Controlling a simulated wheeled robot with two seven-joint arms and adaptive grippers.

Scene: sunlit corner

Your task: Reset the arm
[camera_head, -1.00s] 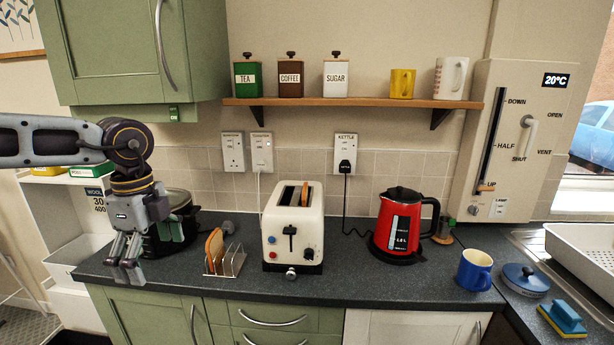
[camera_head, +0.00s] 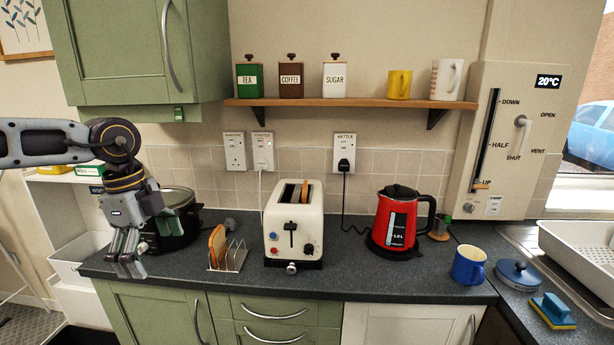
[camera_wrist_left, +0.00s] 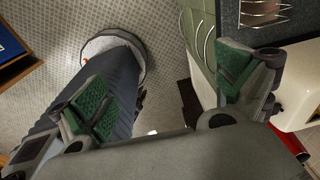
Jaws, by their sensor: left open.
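My left arm comes in from the left in the head view. Its gripper (camera_head: 127,264) points down over the left end of the dark counter (camera_head: 340,283), left of the toast rack (camera_head: 232,260) and in front of the black pot (camera_head: 178,236), which it partly hides. In the left wrist view the two green-padded fingers (camera_wrist_left: 165,88) are wide apart with nothing between them. Below them that view shows tiled floor and part of my own body. My right gripper is not in view.
A white toaster (camera_head: 293,228) with bread in its slot and a red kettle (camera_head: 397,220) stand on the counter. A blue mug (camera_head: 468,266), blue lid (camera_head: 518,272) and sponge (camera_head: 553,310) are at right. A green wall cupboard (camera_head: 150,55) hangs above the arm.

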